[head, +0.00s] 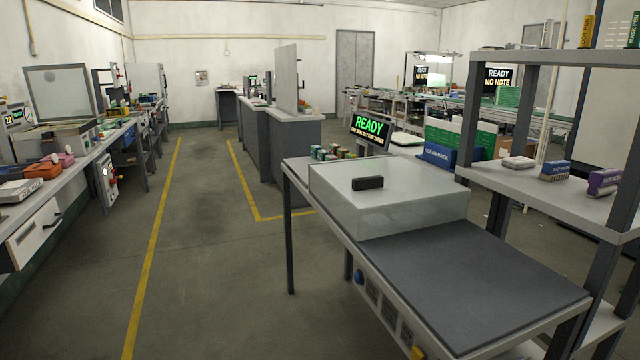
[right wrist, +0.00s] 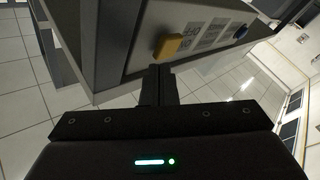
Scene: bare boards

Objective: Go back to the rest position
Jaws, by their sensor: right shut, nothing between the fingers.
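My right gripper (right wrist: 158,72) shows in the right wrist view. Its two dark fingers are together with nothing between them. They point at the side panel of a workstation, just below a yellow block-like part (right wrist: 172,46) on that panel; I cannot tell whether they touch it. Neither gripper shows in the head view, and my left gripper is in no view.
A workstation with a dark top (head: 490,285) and a lidded grey box (head: 385,200) stands close ahead on the right. A shelf rack (head: 540,190) rises beside it. A long bench (head: 70,165) lines the left. The floor between (head: 200,260) is clear.

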